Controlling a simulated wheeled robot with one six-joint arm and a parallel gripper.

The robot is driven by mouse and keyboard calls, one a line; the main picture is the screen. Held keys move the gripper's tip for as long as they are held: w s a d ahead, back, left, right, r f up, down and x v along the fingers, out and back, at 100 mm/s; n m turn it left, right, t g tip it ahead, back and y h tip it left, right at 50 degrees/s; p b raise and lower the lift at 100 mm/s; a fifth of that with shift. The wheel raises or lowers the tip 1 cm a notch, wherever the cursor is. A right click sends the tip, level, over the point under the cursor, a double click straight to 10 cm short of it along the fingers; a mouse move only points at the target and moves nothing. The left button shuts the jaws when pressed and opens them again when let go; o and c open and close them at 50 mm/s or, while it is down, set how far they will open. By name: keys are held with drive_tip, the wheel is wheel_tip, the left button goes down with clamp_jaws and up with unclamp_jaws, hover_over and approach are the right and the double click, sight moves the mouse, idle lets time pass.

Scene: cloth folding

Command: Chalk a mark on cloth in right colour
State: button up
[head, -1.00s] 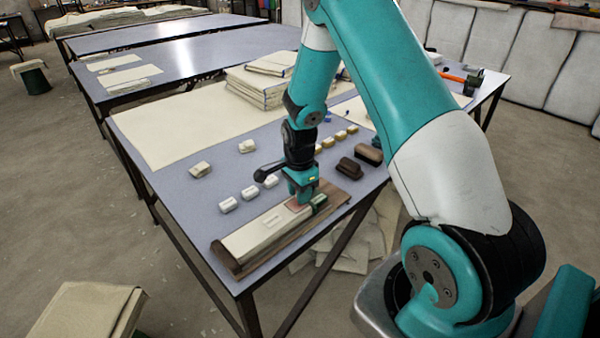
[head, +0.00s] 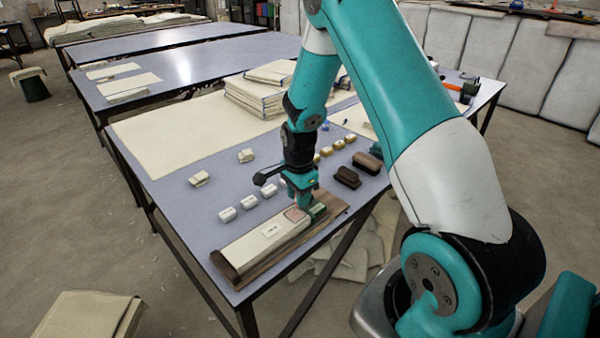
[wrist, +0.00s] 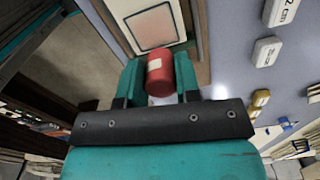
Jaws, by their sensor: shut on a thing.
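My gripper (head: 303,205) is over the right end of the long board, pointing down. In the wrist view its teal jaws (wrist: 159,78) are shut on a red cylinder (wrist: 160,72), which looks like a chalk. A cream cloth strip (head: 258,243) with a small printed label lies along the wooden board (head: 229,268). A pinkish square outlined in a darker line (wrist: 153,27) shows on the cloth just beyond the red cylinder. Whether the cylinder touches the cloth I cannot tell.
White labelled blocks (head: 227,214) stand in a row behind the board. Small yellowish blocks (head: 338,144) and dark brown brushes (head: 347,177) lie to the right. A folded cloth stack (head: 258,95) is farther back. The table's front edge runs close to the board.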

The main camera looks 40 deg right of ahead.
drive_tip(key=shift+s+r+p, duration=0.1)
drive_tip(key=shift+r+p, duration=2.15)
drive_tip(key=shift+r, duration=0.75)
